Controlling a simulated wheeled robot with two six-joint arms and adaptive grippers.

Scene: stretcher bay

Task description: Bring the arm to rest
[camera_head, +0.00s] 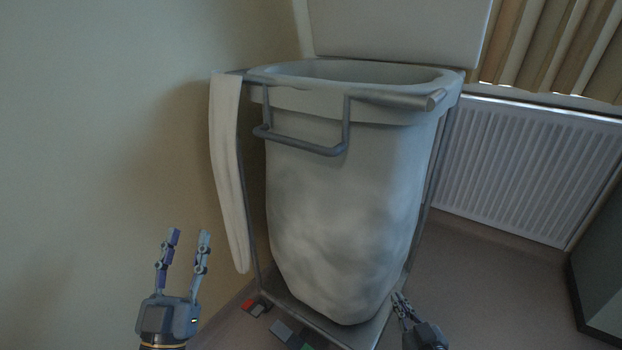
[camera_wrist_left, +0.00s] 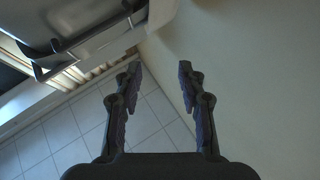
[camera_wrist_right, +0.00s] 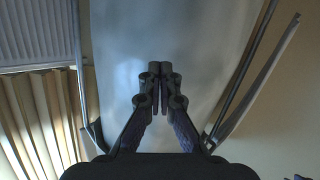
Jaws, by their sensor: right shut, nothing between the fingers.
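My left gripper (camera_head: 188,240) is at the lower left in the head view, pointing up, its two fingers apart with nothing between them. In the left wrist view its fingers (camera_wrist_left: 160,75) also stand apart and empty. My right gripper (camera_head: 397,296) is at the lower right, in front of the lower part of a large white bag (camera_head: 340,220). In the right wrist view its fingertips (camera_wrist_right: 160,66) meet and hold nothing, with the pale bag behind them. I cannot tell whether they touch the bag.
The bag hangs in a metal frame with a grey handle (camera_head: 300,143) and a raised white lid (camera_head: 400,30). A radiator (camera_head: 535,165) is behind right; a wall is close at left.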

